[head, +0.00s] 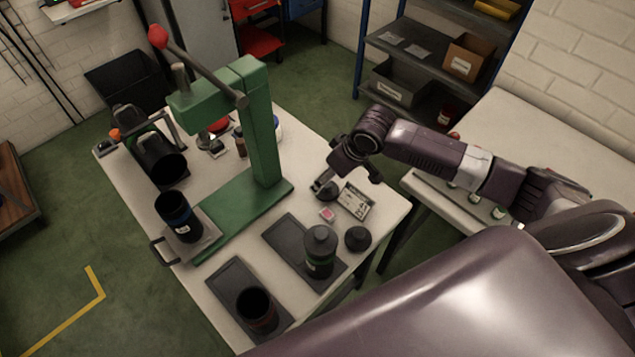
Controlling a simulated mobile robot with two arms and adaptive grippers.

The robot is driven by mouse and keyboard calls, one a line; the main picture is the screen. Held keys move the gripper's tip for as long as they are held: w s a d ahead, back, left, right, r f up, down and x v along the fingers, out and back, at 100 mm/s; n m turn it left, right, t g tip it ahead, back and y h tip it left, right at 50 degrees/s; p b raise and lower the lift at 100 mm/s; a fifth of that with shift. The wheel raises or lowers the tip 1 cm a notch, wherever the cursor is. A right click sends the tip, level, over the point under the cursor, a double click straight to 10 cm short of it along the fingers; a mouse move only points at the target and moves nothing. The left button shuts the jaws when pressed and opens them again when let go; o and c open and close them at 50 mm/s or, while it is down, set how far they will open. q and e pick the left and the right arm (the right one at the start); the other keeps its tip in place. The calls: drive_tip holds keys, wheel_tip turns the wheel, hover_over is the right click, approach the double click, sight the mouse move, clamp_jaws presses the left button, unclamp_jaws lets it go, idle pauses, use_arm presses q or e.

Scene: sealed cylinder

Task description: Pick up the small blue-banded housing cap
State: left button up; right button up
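My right gripper (349,178) comes in from the right over the back right part of the white workbench (395,208). Its fingers look spread apart, with nothing seen between them. A small dark round piece (325,190) lies just below its left finger, partly covered by it; no blue band can be made out on it, and I cannot tell if they touch. A larger black cap (358,239) lies nearer the front. A black cylinder with a blue band (179,215) stands upright on the press base. My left gripper is not in view.
A green press (262,125) with a red-knobbed lever stands mid-bench. A green-banded cylinder (320,250) and an open black cylinder (257,310) stand on dark trays.

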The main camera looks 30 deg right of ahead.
sight(328, 184)
drive_tip(key=shift+f, duration=0.45)
drive_tip(key=shift+f+p, duration=0.55)
drive_tip(key=shift+f, duration=0.25)
drive_tip(key=x, duration=0.3)
drive_tip(key=shift+w+d+f+p, duration=0.1)
drive_tip(key=shift+w+f+p, duration=0.1)
drive_tip(key=shift+p, duration=0.2)
drive_tip(key=shift+f, duration=0.4)
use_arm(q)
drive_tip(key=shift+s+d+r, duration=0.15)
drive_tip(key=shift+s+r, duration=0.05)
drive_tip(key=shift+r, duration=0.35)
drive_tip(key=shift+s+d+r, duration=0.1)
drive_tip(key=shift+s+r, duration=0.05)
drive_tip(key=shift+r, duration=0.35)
use_arm(e)
drive_tip(key=shift+w, duration=0.1)
drive_tip(key=shift+c, duration=0.6)
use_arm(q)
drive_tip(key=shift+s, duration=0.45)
use_arm(e)
drive_tip(key=c, duration=1.2)
drive_tip(key=shift+r, duration=0.1)
